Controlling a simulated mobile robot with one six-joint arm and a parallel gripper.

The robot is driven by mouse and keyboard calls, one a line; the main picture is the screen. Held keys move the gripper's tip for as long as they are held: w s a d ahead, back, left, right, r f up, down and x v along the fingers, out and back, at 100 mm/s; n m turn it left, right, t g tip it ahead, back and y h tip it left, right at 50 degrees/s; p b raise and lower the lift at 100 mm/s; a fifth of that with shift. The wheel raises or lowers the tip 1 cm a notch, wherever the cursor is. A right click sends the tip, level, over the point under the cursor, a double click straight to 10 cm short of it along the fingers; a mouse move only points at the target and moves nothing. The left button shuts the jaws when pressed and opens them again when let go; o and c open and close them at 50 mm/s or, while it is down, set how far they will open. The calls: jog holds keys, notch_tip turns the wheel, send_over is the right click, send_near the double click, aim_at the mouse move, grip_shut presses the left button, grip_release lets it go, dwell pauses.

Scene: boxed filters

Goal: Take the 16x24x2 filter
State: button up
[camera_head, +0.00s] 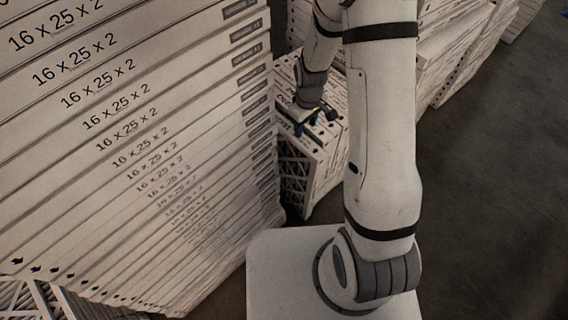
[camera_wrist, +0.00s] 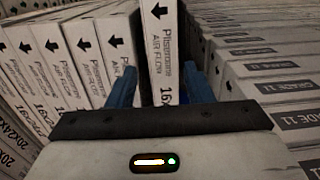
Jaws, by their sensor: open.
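My gripper (camera_wrist: 160,75) is open, with one blue finger on each side of this box in the picture. I cannot tell whether the fingers touch it. In the head view, my gripper (camera_head: 302,118) is small and partly hidden, at a row of filter boxes (camera_head: 325,150) behind my arm.
Similar boxes (camera_wrist: 85,50) stand close at the left in the wrist view, some marked "20x24". Boxes (camera_wrist: 275,75) marked "GRADE 11" line the right. In the head view, a tall stack (camera_head: 130,130) marked "16 x 25 x 2" fills the left. Bare floor (camera_head: 490,200) lies right.

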aim_at(305, 141)
jog(key=f, duration=0.7)
jog(key=shift+s+b, duration=0.25)
jog(key=shift+b, duration=0.05)
jog(key=shift+c, duration=0.4)
jog(key=shift+r, duration=0.1)
grip_shut()
